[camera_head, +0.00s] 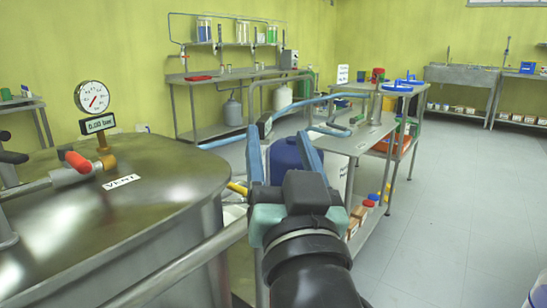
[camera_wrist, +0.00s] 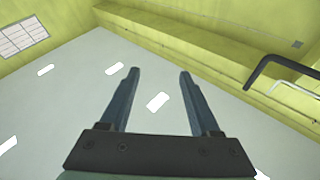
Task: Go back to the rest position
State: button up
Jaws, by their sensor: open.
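My gripper (camera_head: 282,148) is open and empty in the head view. Its two blue-grey fingers stand apart, in front of a dark blue drum and the metal bench. In the wrist view my gripper (camera_wrist: 157,78) also shows open, with nothing between its fingers. My gripper touches nothing that I can see.
A large steel vessel (camera_head: 110,215) with a pressure gauge (camera_head: 92,97) and a red-handled valve (camera_head: 78,162) stands at left. A dark blue drum (camera_head: 284,160) is behind my gripper. A metal bench (camera_head: 350,145) stands beyond. Open floor (camera_head: 440,210) lies at right.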

jog(key=s+a+r+t+h+p, duration=0.1)
jog(key=s+r+t+p, duration=0.15)
jog(key=s+r, duration=0.5)
jog(key=s+r+t+h+p, duration=0.1)
jog(key=s+r+t+h, duration=0.3)
jog(key=r, duration=0.6)
notch_tip(320, 180, up, 37)
jog(key=y+p, duration=0.2)
jog(key=p, duration=3.5)
jog(key=shift+s+r+n+g, duration=0.2)
jog(key=shift+n+g, duration=0.1)
jog(key=shift+g, duration=0.15)
jog(key=shift+f, duration=0.1)
jog(key=shift+c, duration=1)
